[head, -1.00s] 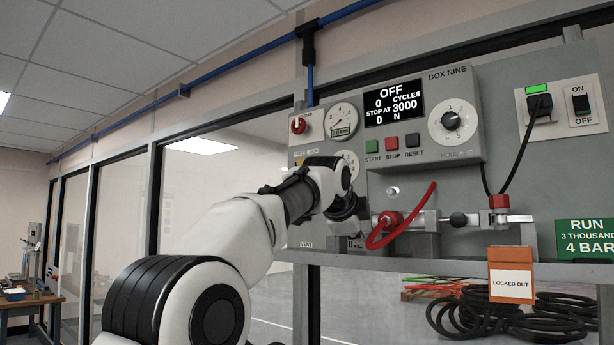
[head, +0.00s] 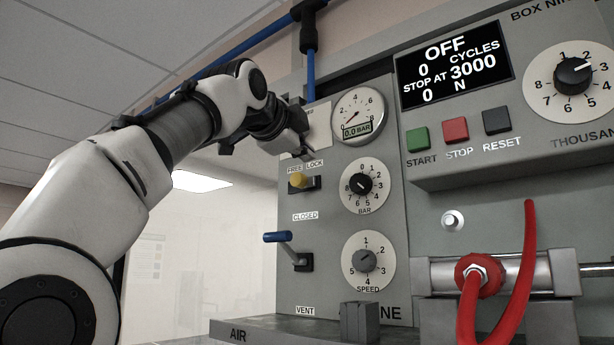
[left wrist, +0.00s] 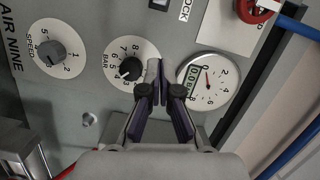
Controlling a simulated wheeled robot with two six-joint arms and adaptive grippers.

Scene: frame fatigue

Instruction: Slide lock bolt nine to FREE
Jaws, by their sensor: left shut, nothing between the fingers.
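The lock bolt (head: 297,181) is a small yellow knob on a dark slot plate, below the words FREE on the left and LOCK on the right. The knob shows at the left part of the plate; as it sticks out, I cannot tell its exact setting. My left gripper (head: 305,152) is shut and empty, just above the bolt and apart from it, near the pressure gauge. In the left wrist view the shut fingertips (left wrist: 157,68) are between the BAR dial and the gauge. The LOCK label shows at the top edge; the yellow knob is out of that view.
The gauge (head: 359,116) and BAR dial (head: 361,184) are right of the bolt. A blue lever (head: 278,237) sticks out below it, with the SPEED dial (head: 367,261) beside it. A red hose (head: 523,260) hangs in front at lower right.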

